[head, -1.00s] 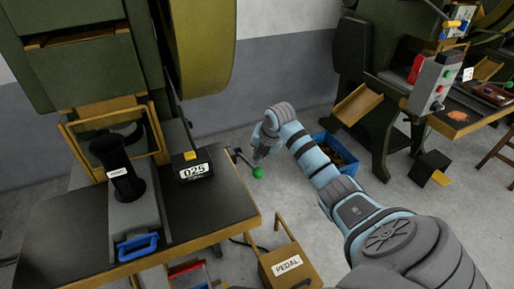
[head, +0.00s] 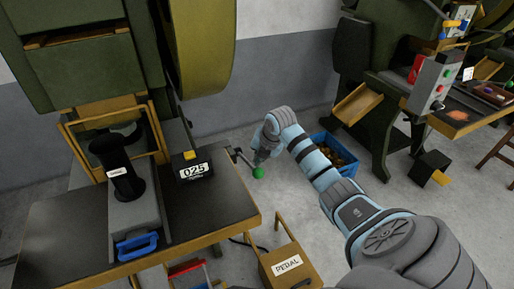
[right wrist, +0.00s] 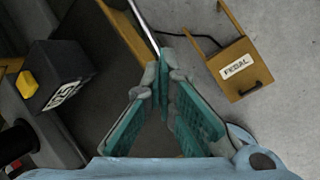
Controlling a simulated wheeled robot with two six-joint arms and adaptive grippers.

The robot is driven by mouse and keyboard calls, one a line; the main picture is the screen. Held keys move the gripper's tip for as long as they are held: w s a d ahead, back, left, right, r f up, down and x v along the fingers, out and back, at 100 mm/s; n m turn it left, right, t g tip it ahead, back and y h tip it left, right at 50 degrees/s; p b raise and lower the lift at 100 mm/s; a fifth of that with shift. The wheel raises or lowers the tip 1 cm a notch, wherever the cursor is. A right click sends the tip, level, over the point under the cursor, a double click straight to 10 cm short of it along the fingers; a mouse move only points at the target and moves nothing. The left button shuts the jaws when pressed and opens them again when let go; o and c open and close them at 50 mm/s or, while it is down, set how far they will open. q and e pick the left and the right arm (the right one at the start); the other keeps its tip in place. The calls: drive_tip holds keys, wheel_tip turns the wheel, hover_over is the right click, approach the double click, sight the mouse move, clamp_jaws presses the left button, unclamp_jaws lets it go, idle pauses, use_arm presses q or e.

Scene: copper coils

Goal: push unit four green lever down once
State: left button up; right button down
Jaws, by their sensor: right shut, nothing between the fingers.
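The green lever is a grey rod ending in a green ball (head: 257,172), at the right edge of the dark-topped press bench (head: 225,205) in the head view. My right gripper (head: 260,158) is directly above the ball, with its fingers pointing down; I cannot tell whether they touch it. In the right wrist view the right gripper (right wrist: 163,62) has its teal-padded fingers closed together at the tips, with nothing between them. The lever rod (right wrist: 143,24) runs to the fingertips there, and the green ball is hidden. My left gripper is out of view.
A black counter box reading 025 (head: 194,172) with a yellow button sits on the bench. A PEDAL box (head: 290,268) stands on the floor in front. A blue crate (head: 334,152) is behind my right arm. Another green machine (head: 372,75) stands at the right.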

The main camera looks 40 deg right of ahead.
sight(261, 169)
drive_tip(key=shift+s+a+f+b, duration=0.1)
drive_tip(key=shift+s+f+b, duration=0.15)
drive_tip(key=shift+f, duration=0.45)
drive_tip(key=shift+s+a+f+b, duration=0.1)
drive_tip(key=shift+s+f+b, duration=0.15)
drive_tip(key=shift+f, duration=0.4)
drive_tip(key=shift+s+a+f+b, duration=0.1)
drive_tip(key=shift+s+f+b, duration=0.15)
drive_tip(key=shift+f, duration=0.45)
idle(1.6)
idle(0.5)
drive_tip(key=shift+w+d+r+p, duration=0.15)
drive_tip(key=shift+w+r+p, duration=0.3)
drive_tip(key=shift+r, duration=0.45)
drive_tip(key=shift+w+d+r+p, duration=0.1)
drive_tip(key=shift+w+r+p, duration=0.1)
drive_tip(key=shift+r+p, duration=0.6)
drive_tip(key=shift+w+d+r+p, duration=0.15)
drive_tip(key=shift+w+r+p, duration=0.2)
drive_tip(key=shift+r, duration=0.7)
drive_tip(key=shift+w+d+r+p, duration=0.1)
drive_tip(key=shift+w+r+p, duration=0.2)
drive_tip(key=shift+r+p, duration=0.35)
drive_tip(key=shift+w+d+r+p, duration=0.1)
drive_tip(key=shift+w+r+p, duration=0.2)
drive_tip(key=shift+r, duration=0.6)
drive_tip(key=shift+w+d+r+p, duration=0.1)
drive_tip(key=shift+w+r+p, duration=0.15)
drive_tip(key=shift+r+p, duration=0.4)
drive_tip(key=shift+r, duration=0.1)
